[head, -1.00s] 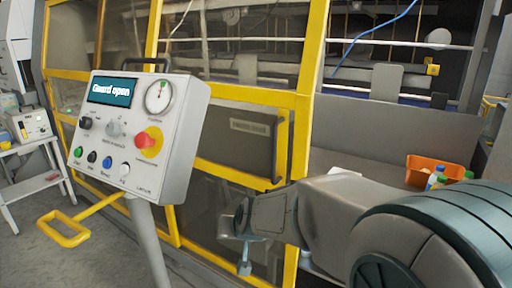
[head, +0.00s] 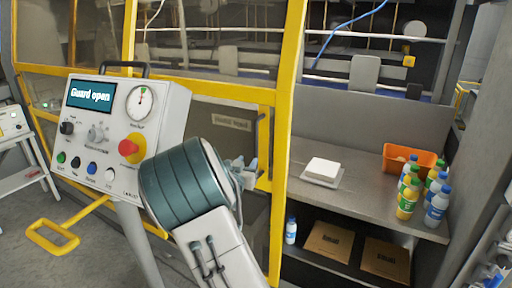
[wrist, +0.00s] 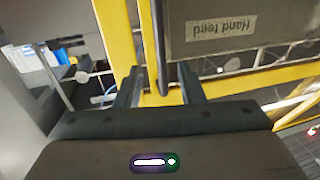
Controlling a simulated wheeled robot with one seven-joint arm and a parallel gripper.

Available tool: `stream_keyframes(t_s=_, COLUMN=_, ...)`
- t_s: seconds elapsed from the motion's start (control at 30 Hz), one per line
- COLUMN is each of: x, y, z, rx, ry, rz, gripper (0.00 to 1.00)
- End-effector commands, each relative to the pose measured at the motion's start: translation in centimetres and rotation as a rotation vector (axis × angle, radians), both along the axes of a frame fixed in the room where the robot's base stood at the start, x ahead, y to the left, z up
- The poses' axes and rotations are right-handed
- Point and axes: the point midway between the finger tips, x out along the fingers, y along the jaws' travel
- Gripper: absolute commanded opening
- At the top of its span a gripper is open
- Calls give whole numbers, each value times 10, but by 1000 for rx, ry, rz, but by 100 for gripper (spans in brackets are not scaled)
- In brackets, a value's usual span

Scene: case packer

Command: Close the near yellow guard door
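The near yellow guard door (head: 285,120) has a yellow frame and a grey panel labelled "Hand feed" (head: 232,122). To its right the machine's opening is uncovered. An upright handle bar (head: 264,148) runs near the door's right edge. My gripper (head: 247,168) is at this handle, partly hidden behind my own wrist in the head view. In the wrist view my gripper (wrist: 160,88) is open, and a dark upright bar (wrist: 156,45) stands between its two fingers. I cannot tell whether either finger touches it.
A control panel (head: 115,170) reading "Guard open" stands left of my arm, with a yellow bar (head: 60,232) low beside it. Right of the door, a shelf (head: 345,195) holds a white block (head: 322,169), an orange bin (head: 405,157) and several bottles. Cartons (head: 328,243) lie below.

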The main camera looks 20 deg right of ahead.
Motion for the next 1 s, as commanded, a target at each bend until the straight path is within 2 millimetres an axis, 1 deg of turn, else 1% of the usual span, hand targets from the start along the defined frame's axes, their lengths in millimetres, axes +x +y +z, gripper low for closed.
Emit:
stream_keyframes(t_s=0.03, x=8, y=-8, z=2, rx=-4, ry=0, rz=-4, gripper=35)
stream_keyframes(t_s=0.23, x=39, y=-36, z=2, rx=-3, ry=3, rz=-2, gripper=35)
stream_keyframes(t_s=0.4, x=62, y=-55, z=2, rx=-1, ry=2, rz=-1, gripper=35)
stream_keyframes(t_s=0.5, x=72, y=-63, z=2, rx=1, ry=2, rz=0, gripper=35)
stream_keyframes(t_s=0.7, x=82, y=-71, z=0, rx=1, ry=2, rz=1, gripper=35)
stream_keyframes(t_s=0.97, x=83, y=-71, z=0, rx=1, ry=2, rz=1, gripper=35)
stream_keyframes(t_s=1.0, x=83, y=-71, z=0, rx=1, ry=2, rz=1, gripper=32)
